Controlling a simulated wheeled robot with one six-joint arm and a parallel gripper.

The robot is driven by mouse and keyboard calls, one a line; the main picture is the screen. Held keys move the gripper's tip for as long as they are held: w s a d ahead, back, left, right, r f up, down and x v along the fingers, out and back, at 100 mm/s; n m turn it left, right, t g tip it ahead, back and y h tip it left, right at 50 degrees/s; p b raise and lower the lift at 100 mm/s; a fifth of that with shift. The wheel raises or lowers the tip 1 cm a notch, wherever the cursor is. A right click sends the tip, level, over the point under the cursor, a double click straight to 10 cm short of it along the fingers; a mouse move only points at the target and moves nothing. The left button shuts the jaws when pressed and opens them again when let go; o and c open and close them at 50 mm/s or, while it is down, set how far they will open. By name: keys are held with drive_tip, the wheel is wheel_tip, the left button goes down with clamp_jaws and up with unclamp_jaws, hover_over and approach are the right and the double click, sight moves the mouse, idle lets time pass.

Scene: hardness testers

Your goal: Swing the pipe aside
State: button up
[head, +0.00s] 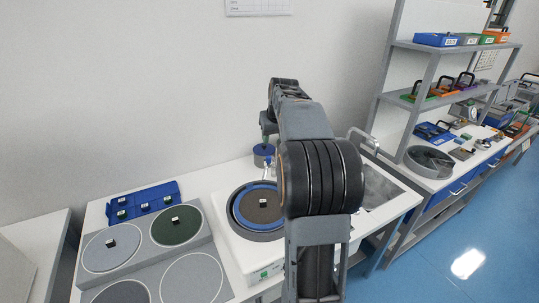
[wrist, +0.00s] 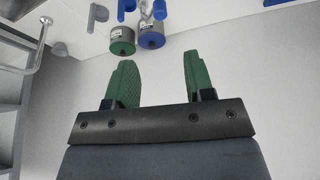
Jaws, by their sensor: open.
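In the head view a slim pipe (head: 267,168) with blue parts stands at the back of the round polishing wheel (head: 262,216), beside a grey cylinder with a blue top (head: 264,152). The wheel has a blue ring and a dark disc bearing a small block. In the wrist view two grey cylinders, one green-ended (wrist: 122,46) and one blue-ended (wrist: 151,38), lie beyond my gripper (wrist: 157,57), with blue pipe-like pieces near them. My gripper's green fingers are apart with nothing between them. My arm hides part of the bench in the head view.
A sink with a chrome tap (head: 362,138) is right of the wheel. A grey plate with several round discs (head: 178,224) and a blue tray (head: 143,203) are left. A shelf rack (head: 428,88) stands at right. The wall is close behind the bench.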

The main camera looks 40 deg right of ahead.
sight(269, 158)
drive_tip(key=p+x, duration=0.1)
drive_tip(key=x, duration=1.1)
drive_tip(key=shift+w+f+p, duration=0.1)
drive_tip(key=shift+f+p, duration=0.15)
drive_tip(key=shift+p, duration=0.05)
drive_tip(key=c, duration=0.8)
clamp_jaws()
drive_tip(key=shift+d+f, duration=0.1)
